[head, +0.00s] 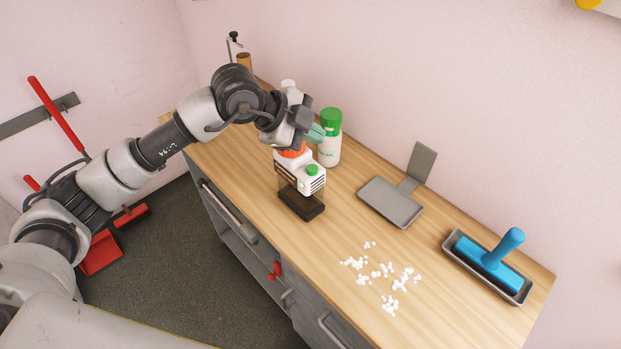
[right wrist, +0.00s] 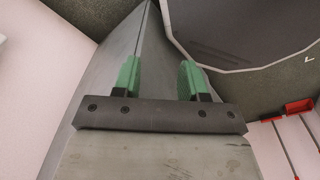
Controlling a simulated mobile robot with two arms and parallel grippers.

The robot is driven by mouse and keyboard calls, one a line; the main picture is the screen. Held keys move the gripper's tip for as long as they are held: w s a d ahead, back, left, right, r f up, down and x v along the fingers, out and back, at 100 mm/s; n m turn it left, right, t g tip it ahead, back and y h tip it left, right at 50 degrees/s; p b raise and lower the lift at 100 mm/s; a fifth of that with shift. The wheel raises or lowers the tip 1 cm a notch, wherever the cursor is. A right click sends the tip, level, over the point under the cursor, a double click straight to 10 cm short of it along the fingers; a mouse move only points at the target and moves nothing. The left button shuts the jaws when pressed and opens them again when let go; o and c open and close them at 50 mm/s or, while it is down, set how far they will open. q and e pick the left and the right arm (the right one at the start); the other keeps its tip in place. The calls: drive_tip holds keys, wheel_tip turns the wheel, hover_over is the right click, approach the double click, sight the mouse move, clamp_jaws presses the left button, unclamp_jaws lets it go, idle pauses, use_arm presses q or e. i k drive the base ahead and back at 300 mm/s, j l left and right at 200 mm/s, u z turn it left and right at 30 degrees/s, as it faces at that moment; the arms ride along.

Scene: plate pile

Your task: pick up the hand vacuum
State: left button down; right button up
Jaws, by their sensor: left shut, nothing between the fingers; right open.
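The hand vacuum (head: 313,181) stands on the wooden counter, with a white body, an orange part on top, a green button and a dark clear lower section. My left gripper (head: 317,132) is just above and behind it in the head view, with teal fingertips showing. It is shut and empty. The left wrist partly hides the top of the vacuum, and I cannot tell whether they touch. My right gripper (right wrist: 160,80) shows only in the right wrist view, open and empty, with its two green fingers apart, away from the counter.
A white bottle with a green cap (head: 330,140) stands close behind the vacuum. A grey dustpan (head: 392,203), scattered white bits (head: 385,272) and a blue-handled tool (head: 497,255) in a grey tray (head: 451,254) lie to the right. Red tools (head: 103,252) are at the left wall.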

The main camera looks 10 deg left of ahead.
sight(303, 193)
drive_tip(key=i+j+z, duration=0.1)
drive_tip(key=j+z, duration=0.35)
drive_tip(key=i+j+z, duration=0.1)
drive_tip(key=j+z, duration=0.3)
drive_tip(key=l, duration=0.1)
